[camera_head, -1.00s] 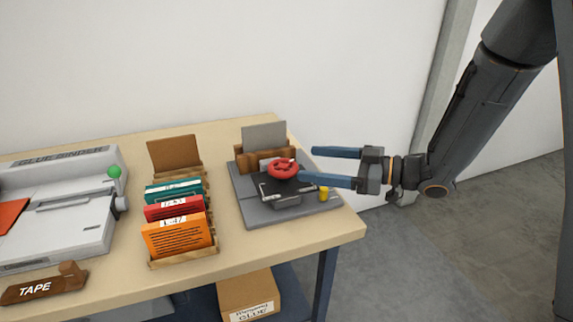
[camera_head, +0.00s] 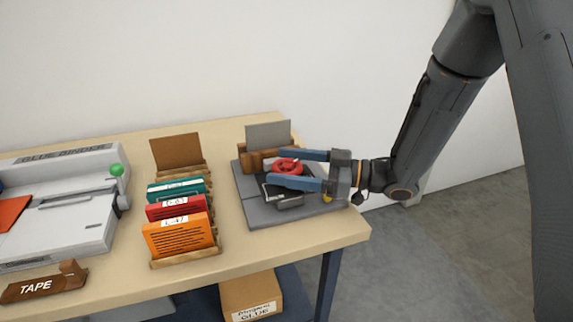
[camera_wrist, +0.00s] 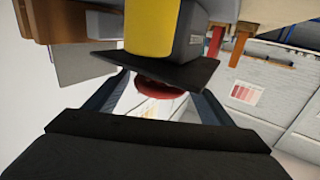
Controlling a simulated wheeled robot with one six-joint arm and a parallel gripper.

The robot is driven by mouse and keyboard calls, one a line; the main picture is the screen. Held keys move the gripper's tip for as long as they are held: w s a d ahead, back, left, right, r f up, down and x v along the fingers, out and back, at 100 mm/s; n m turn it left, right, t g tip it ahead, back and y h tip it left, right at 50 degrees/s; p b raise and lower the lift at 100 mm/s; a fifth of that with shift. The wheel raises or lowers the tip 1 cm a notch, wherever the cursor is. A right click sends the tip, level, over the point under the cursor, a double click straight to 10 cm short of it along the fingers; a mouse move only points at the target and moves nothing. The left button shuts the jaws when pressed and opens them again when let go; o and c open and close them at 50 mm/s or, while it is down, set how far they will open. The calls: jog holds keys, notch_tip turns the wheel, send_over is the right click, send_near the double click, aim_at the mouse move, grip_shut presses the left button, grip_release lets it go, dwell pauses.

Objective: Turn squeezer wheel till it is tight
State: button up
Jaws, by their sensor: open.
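The red squeezer wheel (camera_head: 287,166) sits on top of the squeezer, a dark grey press (camera_head: 290,203) on a grey base at the right end of the bench. My gripper (camera_head: 287,168) is open, with one blue finger behind the wheel and the other in front of it. In the wrist view, part of the red wheel (camera_wrist: 160,90) shows between the two fingers (camera_wrist: 155,95), partly hidden by a dark plate. I cannot tell whether either finger touches the wheel.
A yellow part (camera_wrist: 152,28) stands close to the wrist camera. A rack of coloured folders (camera_head: 180,226) stands left of the squeezer, with a white binder machine (camera_head: 60,225) and a TAPE dispenser (camera_head: 42,286) farther left. The bench's right edge lies under my gripper.

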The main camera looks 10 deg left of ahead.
jog(key=c, duration=1)
jog(key=shift+c, duration=0.2)
dwell(0.4)
jog(key=o, duration=1)
jog(key=shift+o, duration=0.2)
jog(key=shift+d, duration=0.1)
jog(key=shift+w+d+b, duration=0.1)
jog(key=shift+d+b, duration=0.55)
jog(key=shift+d, duration=3.15)
